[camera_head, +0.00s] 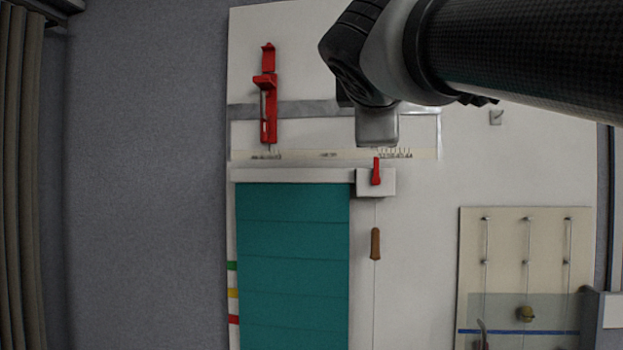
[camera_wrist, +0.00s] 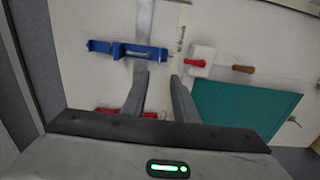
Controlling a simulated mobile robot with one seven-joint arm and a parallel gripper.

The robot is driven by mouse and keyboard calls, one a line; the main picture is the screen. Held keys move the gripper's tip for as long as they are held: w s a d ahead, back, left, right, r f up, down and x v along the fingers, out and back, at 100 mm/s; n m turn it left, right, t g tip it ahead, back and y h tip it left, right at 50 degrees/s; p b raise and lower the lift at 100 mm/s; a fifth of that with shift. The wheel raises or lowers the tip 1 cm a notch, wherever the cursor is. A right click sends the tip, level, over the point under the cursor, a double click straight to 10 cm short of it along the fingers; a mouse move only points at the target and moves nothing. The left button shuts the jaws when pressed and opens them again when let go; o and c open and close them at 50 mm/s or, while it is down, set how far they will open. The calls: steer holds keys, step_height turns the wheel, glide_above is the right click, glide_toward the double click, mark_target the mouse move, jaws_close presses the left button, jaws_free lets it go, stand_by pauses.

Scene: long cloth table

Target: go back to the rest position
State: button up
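My gripper (camera_wrist: 160,76) shows in the wrist view with its two fingers apart and nothing between them. It faces the pale board (camera_head: 285,60). In the head view my arm reaches in from the upper right, and the hand is in front of the upper board; the fingers cannot be made out there. A blue sliding fixture (camera_wrist: 127,50) lies just beyond the fingertips in the wrist view; it is hidden in the head view. A red fixture (camera_head: 268,95) is left of the hand, and partly shows behind the fingers in the wrist view (camera_wrist: 112,112).
A cream panel (camera_head: 500,225) with vertical rods is at lower right. Bare grey wall (camera_head: 145,180) lies left of the board.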

steer(key=s+d+f+m+g+p, duration=0.1)
steer(key=s+d+f+m+g, duration=0.15)
steer(key=f, duration=0.45)
steer(key=s+d+f+m+g+p, duration=0.1)
steer(key=f+m+g, duration=0.15)
steer(key=f, duration=0.45)
steer(key=s+d+f+m+g+p, duration=0.1)
steer(key=s+d+f+m, duration=0.15)
steer(key=f, duration=0.45)
steer(key=s+a+f+m+g+y+p, duration=0.1)
steer(key=s+f+m+g, duration=0.2)
steer(key=s+f, duration=0.3)
steer(key=s+a+f+m+g+y+p, duration=0.1)
steer(key=s+f+m, duration=0.4)
steer(key=f, duration=0.9)
steer(key=shift+s+a+f+g+y+p, duration=0.2)
steer(key=shift+s+g+y+p, duration=0.4)
steer(key=shift+s+g, duration=0.5)
